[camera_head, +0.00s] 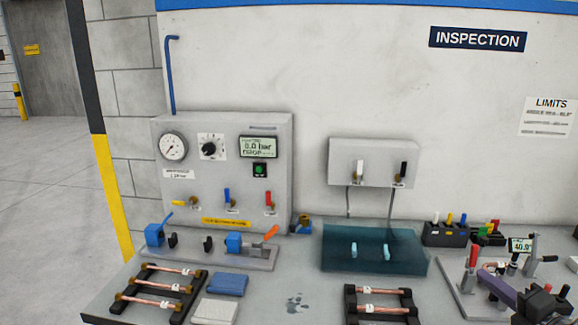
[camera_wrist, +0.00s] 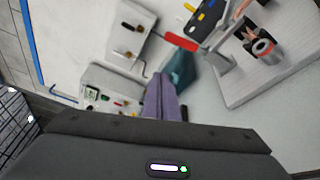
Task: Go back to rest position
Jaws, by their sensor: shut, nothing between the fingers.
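My gripper (camera_head: 488,277) is at the bottom right of the head view, beside the clamp fixture with the red handle (camera_head: 474,256). Its purple fingers are together. In the wrist view the shut fingers (camera_wrist: 159,78) point up from the dark gripper body, with nothing seen between them. The clamp fixture's red lever (camera_wrist: 180,42) and grey plate (camera_wrist: 285,70) lie to the right of the fingers in that view. Most of my arm is outside the head view.
A grey test panel (camera_head: 270,140) stands at the back left of the bench, with a blue-clamp fixture (camera_head: 205,260) before it. A teal tank (camera_head: 340,262) is in the middle. Copper tubes lie on two black racks (camera_head: 127,298) (camera_head: 351,303). Coloured-handled tools stand in a black holder (camera_head: 440,238).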

